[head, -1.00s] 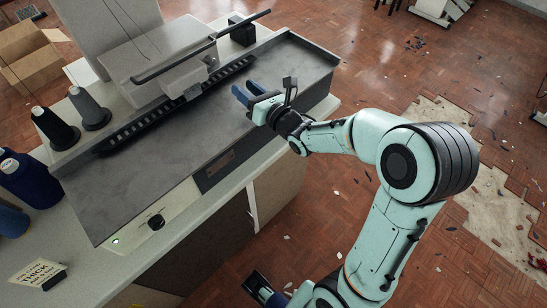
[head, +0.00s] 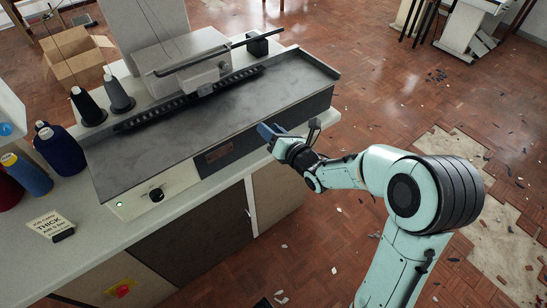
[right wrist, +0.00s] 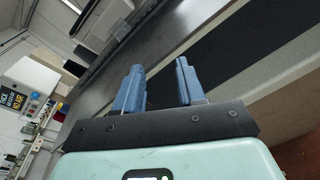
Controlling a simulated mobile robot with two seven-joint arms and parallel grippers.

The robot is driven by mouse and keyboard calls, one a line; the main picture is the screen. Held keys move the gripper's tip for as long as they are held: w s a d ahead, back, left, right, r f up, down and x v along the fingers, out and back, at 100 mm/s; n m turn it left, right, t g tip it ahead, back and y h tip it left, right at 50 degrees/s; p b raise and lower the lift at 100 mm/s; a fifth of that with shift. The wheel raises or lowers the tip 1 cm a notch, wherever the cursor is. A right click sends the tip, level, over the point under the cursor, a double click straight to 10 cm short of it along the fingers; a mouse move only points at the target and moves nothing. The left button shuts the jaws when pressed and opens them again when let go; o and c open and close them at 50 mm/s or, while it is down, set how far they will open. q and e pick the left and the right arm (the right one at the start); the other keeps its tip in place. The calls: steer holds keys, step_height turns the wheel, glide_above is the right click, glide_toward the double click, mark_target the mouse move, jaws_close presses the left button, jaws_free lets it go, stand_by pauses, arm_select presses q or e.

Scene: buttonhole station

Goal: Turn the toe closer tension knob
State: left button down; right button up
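A small black round knob (head: 157,194) sits on the cream front panel (head: 135,203) of the machine, right of a small green light (head: 119,204). I take it for the toe closer tension knob. My right gripper (head: 266,131) is at the front edge of the machine's grey top, well to the right of the knob and apart from it. In the right wrist view its two blue fingers (right wrist: 158,75) stand apart with nothing between them. The knob cannot be made out in that view. My left gripper is not in view.
Dark thread cones (head: 88,106) and spools (head: 60,150) stand left of the machine. A sign card (head: 50,224) is on the counter (head: 85,245). A red button on yellow (head: 122,290) is on the cabinet below. The floor before the counter is open, with scattered debris.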

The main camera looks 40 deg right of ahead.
step_height(320, 180, down, 7)
steer(key=a+m+g+p, duration=0.1)
steer(key=a+m+g, duration=0.1)
steer(key=m, duration=0.2)
steer(key=shift+s+a+m, duration=0.15)
steer(key=shift+a+m, duration=0.05)
steer(key=shift+m, duration=0.1)
steer(key=shift+r, duration=0.1)
